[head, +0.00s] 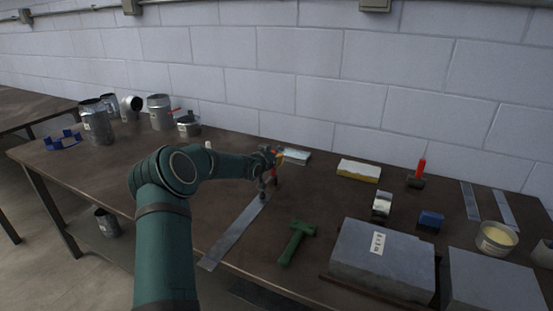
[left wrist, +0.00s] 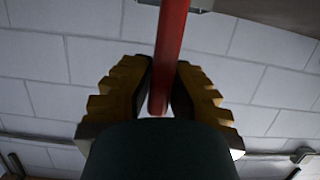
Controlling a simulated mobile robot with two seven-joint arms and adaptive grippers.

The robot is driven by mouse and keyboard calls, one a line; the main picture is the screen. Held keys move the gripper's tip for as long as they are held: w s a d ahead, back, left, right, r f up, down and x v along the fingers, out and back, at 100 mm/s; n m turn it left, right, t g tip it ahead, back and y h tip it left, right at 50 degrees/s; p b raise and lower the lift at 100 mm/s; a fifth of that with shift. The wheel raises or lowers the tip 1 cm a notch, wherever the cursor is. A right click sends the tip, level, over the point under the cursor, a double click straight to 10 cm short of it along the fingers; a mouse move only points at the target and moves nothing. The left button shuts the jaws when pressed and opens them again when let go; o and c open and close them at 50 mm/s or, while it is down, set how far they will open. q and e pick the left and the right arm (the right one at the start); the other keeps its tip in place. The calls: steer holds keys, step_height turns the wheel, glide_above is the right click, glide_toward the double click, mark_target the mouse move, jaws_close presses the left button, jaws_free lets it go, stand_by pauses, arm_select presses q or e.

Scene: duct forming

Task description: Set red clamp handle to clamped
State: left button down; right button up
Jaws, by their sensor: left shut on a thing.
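In the left wrist view the red clamp handle (left wrist: 172,45) runs down from the top edge, and its rounded end lies between the two yellow-and-black fingers of my left gripper (left wrist: 160,88). My left gripper is shut on the handle. In the head view my left gripper (head: 271,158) is over the middle of the table, at the far end of a flat metal strip (head: 236,232). The clamp's body is mostly hidden there, and I cannot tell the handle's angle. My right gripper is not in view.
A green hammer-like tool (head: 297,243) and a large grey box (head: 382,262) lie to the right. Metal duct pieces (head: 160,111) stand at the back left. A block wall closes the back.

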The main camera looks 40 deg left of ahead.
arm_select(q)
steer(key=shift+d+f, duration=0.1)
steer(key=shift+f, duration=0.1)
steer(key=c, duration=1)
jaws_free()
steer(key=shift+o, duration=0.5)
steer(key=shift+r, duration=0.1)
steer(key=v, duration=1.2)
